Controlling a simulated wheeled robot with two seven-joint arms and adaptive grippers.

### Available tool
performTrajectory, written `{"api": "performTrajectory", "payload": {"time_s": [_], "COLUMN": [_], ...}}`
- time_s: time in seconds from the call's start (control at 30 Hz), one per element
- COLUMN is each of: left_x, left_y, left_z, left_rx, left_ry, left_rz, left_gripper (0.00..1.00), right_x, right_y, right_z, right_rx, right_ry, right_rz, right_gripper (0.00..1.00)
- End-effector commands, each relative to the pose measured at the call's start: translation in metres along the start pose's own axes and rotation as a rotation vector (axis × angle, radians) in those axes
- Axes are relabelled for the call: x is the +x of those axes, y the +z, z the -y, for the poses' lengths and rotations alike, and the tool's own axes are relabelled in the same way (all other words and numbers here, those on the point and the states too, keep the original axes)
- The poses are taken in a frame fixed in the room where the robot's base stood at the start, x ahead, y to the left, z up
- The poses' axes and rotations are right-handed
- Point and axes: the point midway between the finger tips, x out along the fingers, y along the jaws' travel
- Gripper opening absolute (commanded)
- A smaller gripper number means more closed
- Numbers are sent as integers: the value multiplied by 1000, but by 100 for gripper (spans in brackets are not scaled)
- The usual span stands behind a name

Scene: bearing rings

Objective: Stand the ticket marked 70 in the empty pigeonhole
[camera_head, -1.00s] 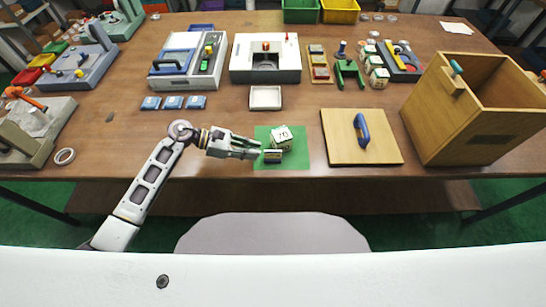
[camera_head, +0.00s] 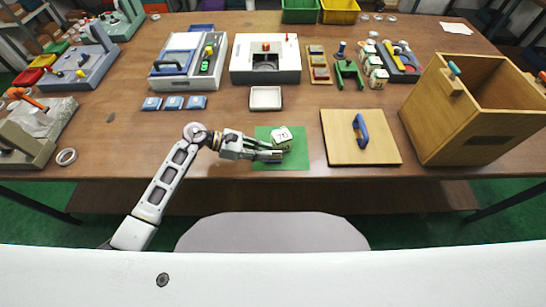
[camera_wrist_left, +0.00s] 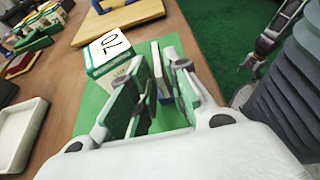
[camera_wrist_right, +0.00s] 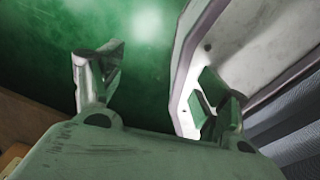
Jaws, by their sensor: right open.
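A white and green block marked 70 on its top (camera_head: 281,138) stands on the green mat (camera_head: 299,161); in the left wrist view the 70 block (camera_wrist_left: 113,57) is left of the fingers. A small thin white piece with a blue lower edge (camera_wrist_left: 161,75) stands beside it; no marking is readable on it. My left gripper (camera_head: 279,150) is low over the mat, its fingers apart on both sides of this piece. Whether they touch it is unclear. My right gripper (camera_wrist_right: 160,85) is open and empty, away from the table top. I cannot make out an empty pigeonhole.
A wooden board with a blue handle (camera_head: 361,137) lies right of the mat, and a large wooden box (camera_head: 470,125) is beyond it. A white tray (camera_head: 265,98) and several blue tags (camera_head: 174,103) lie behind. Similar blocks (camera_head: 377,77) stand farther back.

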Motion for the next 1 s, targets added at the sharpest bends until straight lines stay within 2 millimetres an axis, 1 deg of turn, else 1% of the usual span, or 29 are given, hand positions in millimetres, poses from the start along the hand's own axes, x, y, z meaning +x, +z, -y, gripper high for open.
{"api": "performTrajectory", "payload": {"time_s": [0.1,0.23,0.47,0.73,0.87,1.0], "left_x": [10,15,16,16,16,16], "left_y": [0,0,0,0,0,0], "left_z": [0,0,0,0,0,0], "left_rx": [0,1,1,0,1,0], "left_ry": [0,0,0,0,0,0], "left_rz": [1,1,0,0,0,0], "left_gripper": [18,18,18,18,1,0], "right_x": [0,0,0,0,0,-1], "right_y": [-2,-4,-6,-3,1,6], "right_z": [1,4,13,12,9,8], "right_rx": [0,1,4,3,2,1], "right_ry": [-1,-4,-13,-12,-10,-8], "right_rz": [-2,-4,-6,-3,2,7], "right_gripper": [75,75,75,75,75,75]}}
